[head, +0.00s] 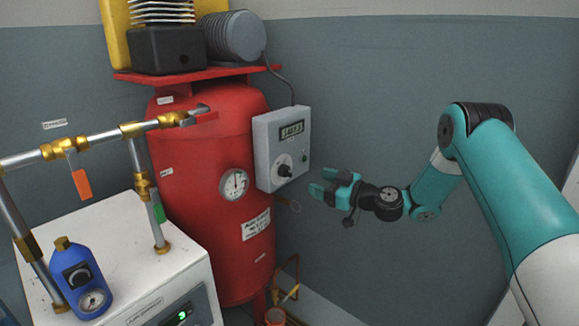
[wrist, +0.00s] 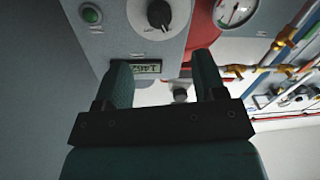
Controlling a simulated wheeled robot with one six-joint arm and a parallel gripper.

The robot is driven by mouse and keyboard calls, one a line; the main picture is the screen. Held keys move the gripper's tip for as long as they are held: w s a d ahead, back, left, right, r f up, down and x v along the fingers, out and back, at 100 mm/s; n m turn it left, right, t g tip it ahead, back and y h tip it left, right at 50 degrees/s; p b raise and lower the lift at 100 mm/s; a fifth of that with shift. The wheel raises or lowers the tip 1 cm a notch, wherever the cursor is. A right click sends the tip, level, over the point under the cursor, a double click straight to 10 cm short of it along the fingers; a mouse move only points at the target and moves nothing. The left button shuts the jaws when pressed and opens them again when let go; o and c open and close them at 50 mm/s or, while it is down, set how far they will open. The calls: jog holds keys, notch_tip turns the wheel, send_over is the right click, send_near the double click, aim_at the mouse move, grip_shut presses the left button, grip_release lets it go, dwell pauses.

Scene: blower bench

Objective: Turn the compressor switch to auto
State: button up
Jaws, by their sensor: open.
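The compressor switch is a dark rotary knob (head: 284,171) on a white dial plate, low on the front of a grey control box (head: 262,150). The box is fixed to the right side of a red tank (head: 200,150). The knob also shows in the wrist view (wrist: 159,14), near the top edge, with a white pointer mark; its labels are too small to read. My gripper (head: 322,182) is open and empty, to the right of the box and apart from it. In the wrist view its two fingers (wrist: 165,90) stand apart, below the knob in the picture.
The box has a display (head: 291,130) and a green button (wrist: 91,14). A gauge (head: 234,184) sits on the tank. A white dryer unit (head: 120,245), metal piping (head: 100,137) and a blue regulator (head: 78,280) stand at left.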

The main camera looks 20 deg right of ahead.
aim_at(290, 172)
jog(key=x, duration=1)
jog(key=shift+w+a, duration=0.25)
jog(key=c, duration=0.9)
